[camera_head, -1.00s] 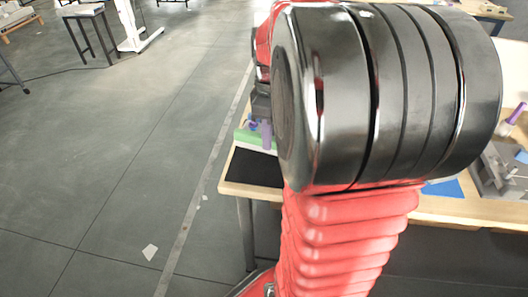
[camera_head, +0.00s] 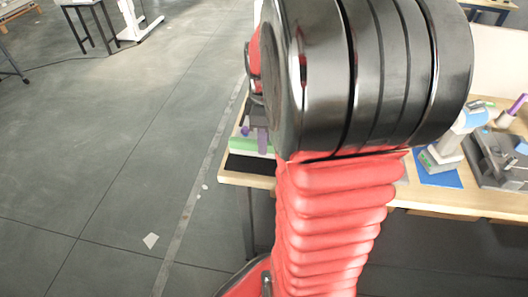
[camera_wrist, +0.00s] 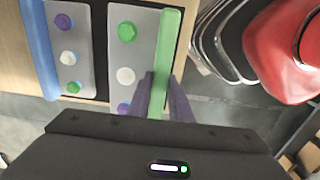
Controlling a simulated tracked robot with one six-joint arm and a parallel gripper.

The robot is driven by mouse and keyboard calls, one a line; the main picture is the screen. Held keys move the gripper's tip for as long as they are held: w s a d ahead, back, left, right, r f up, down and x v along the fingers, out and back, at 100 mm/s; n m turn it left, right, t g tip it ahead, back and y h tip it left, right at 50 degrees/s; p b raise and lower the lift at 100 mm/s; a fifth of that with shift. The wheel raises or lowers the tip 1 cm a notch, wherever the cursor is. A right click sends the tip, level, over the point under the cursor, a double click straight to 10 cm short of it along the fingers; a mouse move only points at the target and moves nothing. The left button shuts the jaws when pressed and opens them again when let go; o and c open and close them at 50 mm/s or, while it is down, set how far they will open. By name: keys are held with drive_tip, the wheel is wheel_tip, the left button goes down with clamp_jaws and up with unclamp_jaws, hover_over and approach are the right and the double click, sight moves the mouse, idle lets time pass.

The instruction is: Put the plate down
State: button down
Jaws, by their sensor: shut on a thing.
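The plate is a flat grey piece with a green bar (camera_wrist: 166,45) along one edge. Green, white and purple knobs stand on its grey face (camera_wrist: 143,50). My gripper (camera_wrist: 163,92) is shut on the green bar, one finger on each side. In the head view the plate's green edge (camera_head: 250,145) shows at the table's left end, just left of my arm. A black mat (camera_head: 249,166) shows in front of it and along the plate's sides in the wrist view. I cannot tell whether the plate touches the mat. My arm hides most of the gripper in the head view.
A second grey plate (camera_wrist: 84,50) with a blue bar (camera_wrist: 38,50) lies left in the wrist view. The wooden table (camera_head: 455,198) holds a blue mat (camera_head: 440,178) with a device and a grey fixture (camera_head: 490,160) at right. Open floor lies left of the table.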

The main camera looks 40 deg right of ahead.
drive_tip(key=shift+f, duration=0.75)
drive_tip(key=shift+f, duration=0.1)
drive_tip(key=shift+f, duration=1.75)
drive_tip(key=shift+f, duration=0.15)
drive_tip(key=c, duration=1.6)
unclamp_jaws()
wheel_tip(320, 180, up, 12)
drive_tip(key=shift+r, duration=0.15)
